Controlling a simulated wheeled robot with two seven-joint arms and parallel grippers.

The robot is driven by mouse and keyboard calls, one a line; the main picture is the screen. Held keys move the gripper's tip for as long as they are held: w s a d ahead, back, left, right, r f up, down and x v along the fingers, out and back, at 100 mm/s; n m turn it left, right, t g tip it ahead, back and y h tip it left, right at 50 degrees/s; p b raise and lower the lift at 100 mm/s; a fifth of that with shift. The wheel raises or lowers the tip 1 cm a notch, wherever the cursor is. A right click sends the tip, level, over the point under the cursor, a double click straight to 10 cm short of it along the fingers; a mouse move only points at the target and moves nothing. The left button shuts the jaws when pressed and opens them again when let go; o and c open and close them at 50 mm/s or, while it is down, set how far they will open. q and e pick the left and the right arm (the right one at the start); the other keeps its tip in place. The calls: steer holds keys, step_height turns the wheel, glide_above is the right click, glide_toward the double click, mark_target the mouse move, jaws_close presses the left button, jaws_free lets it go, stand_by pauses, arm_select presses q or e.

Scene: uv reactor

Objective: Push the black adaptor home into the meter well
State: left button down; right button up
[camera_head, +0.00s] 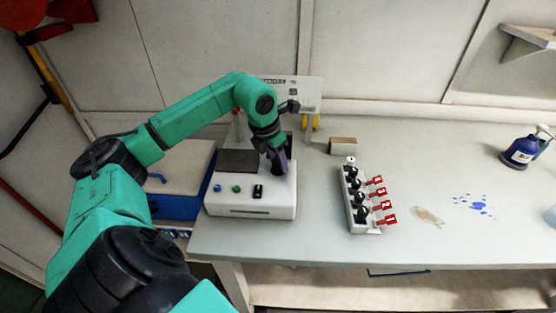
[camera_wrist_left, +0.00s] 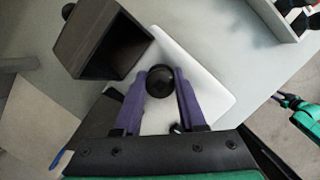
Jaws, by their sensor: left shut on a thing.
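The white meter (camera_head: 250,195) sits on the bench with a dark panel, a blue button, a green button and a black switch on top. My left gripper (camera_head: 279,163) is over its back right part, pointing down. In the left wrist view its purple fingers (camera_wrist_left: 162,88) are shut on the round black adaptor (camera_wrist_left: 160,80), seen end-on. The white meter top (camera_wrist_left: 205,85) lies below. The fingers and adaptor hide the well, so I cannot tell how deep the adaptor sits. Part of my right arm (camera_wrist_left: 298,104) shows at the wrist view's right edge; its jaws are unclear.
A rack (camera_head: 362,200) with black-capped vials and red numbered tags stands right of the meter. A dark open-fronted box (camera_wrist_left: 92,38) is close to the left gripper. A small brown box (camera_head: 342,146) sits behind.

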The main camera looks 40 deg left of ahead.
arm_select(q)
steer(key=shift+f, duration=0.4)
steer(key=shift+c, duration=2)
jaws_free()
steer(key=shift+r, duration=0.1)
steer(key=shift+r+b, duration=0.3)
steer(key=v, duration=1.4)
steer(key=shift+p, duration=0.4)
steer(key=shift+f, duration=0.1)
